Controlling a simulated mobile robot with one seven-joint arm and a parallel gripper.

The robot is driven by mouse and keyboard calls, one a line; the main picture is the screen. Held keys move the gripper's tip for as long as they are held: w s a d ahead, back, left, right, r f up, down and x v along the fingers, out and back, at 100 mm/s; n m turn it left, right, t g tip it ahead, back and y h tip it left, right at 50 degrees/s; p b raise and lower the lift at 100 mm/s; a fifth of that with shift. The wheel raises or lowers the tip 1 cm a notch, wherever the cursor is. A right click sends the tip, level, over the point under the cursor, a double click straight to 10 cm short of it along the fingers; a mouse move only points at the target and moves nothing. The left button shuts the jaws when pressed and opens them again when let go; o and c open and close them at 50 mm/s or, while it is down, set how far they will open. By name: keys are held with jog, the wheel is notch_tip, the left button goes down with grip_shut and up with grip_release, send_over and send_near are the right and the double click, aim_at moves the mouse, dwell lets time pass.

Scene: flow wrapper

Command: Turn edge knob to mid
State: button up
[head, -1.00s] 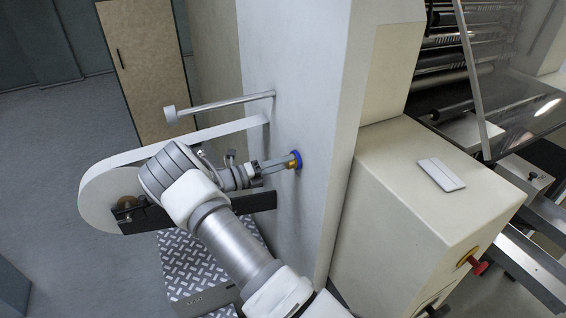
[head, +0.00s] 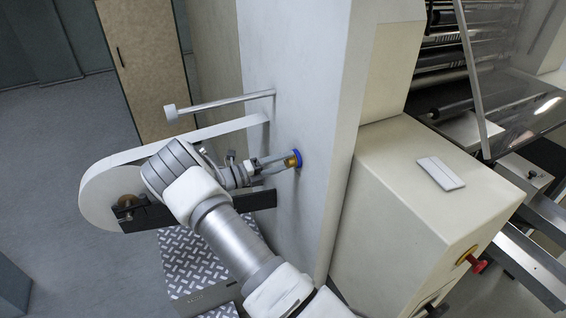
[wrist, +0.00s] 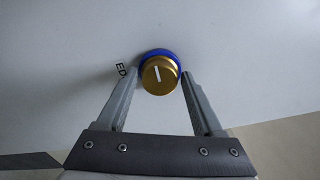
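The edge knob (wrist: 159,76) is gold with a blue ring (wrist: 152,54) behind it and a white pointer line on its face. In the wrist view the line points up, leaning slightly left. The lettering "ED" shows at its left, the rest hidden by a finger. In the head view the knob (head: 291,161) sits on the pale side panel. My gripper (wrist: 158,74) is open, with one finger on each side of the knob. Small gaps seem to show between the fingers and the knob. My gripper also shows at the panel in the head view (head: 285,161).
A metal rod (head: 222,104) with a white end juts from the panel above my gripper. A film roll (head: 105,195) with a dark bracket lies to the left. A cream housing (head: 415,220) with a red knob (head: 479,266) stands at the right.

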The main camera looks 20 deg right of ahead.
jog(key=shift+o, duration=0.7)
jog(key=a+b, duration=0.4)
jog(key=a, duration=1.3)
jog(key=shift+s+a, duration=0.2)
jog(key=shift+s, duration=0.1)
jog(key=s+d+r+m+g+y, duration=0.2)
jog(key=s+d+r+m+y, duration=0.5)
jog(key=s+r+m+y, duration=0.55)
jog(key=s+a+r+m+t+y, duration=0.2)
jog(key=s+m+t, duration=0.1)
jog(key=s+m, duration=0.7)
jog(key=s+a+r+m+t+y+b, duration=0.1)
jog(key=s+a+r+m+t+y, duration=0.1)
jog(key=s+m, duration=0.8)
jog(key=shift+s+a+t+y, duration=0.25)
jog(key=shift+a+t+y, duration=0.3)
jog(key=shift+t+y, duration=0.35)
